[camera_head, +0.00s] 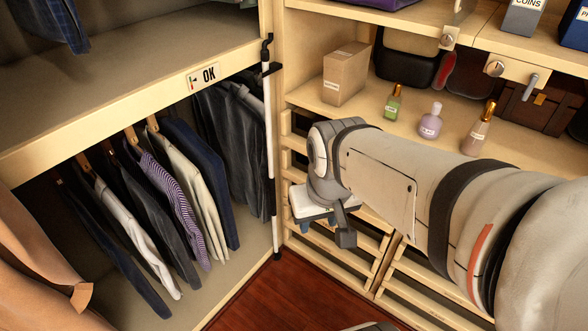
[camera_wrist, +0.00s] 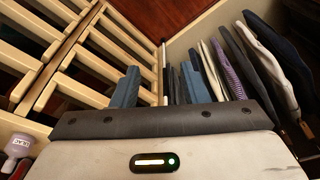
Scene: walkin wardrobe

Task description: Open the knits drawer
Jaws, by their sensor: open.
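A stack of pale wooden slatted drawer fronts (camera_head: 335,238) stands below the shelf, beside the hanging clothes. The wrist view shows two columns of these drawers, a nearer-right one (camera_wrist: 116,56) and a left one (camera_wrist: 32,52). No label for knits can be read, so I cannot tell which drawer it is. My gripper (camera_head: 318,220) is in front of the left column in the head view, with my arm hiding part of the fronts.
Several clothes (camera_head: 180,205) hang to the left below a board with an OK sign (camera_head: 209,73). A pale upright rod (camera_head: 267,150) stands at the corner. A box (camera_head: 346,73) and small bottles (camera_head: 431,122) stand on the shelf above. Bare red-brown floor (camera_head: 275,295) lies in front.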

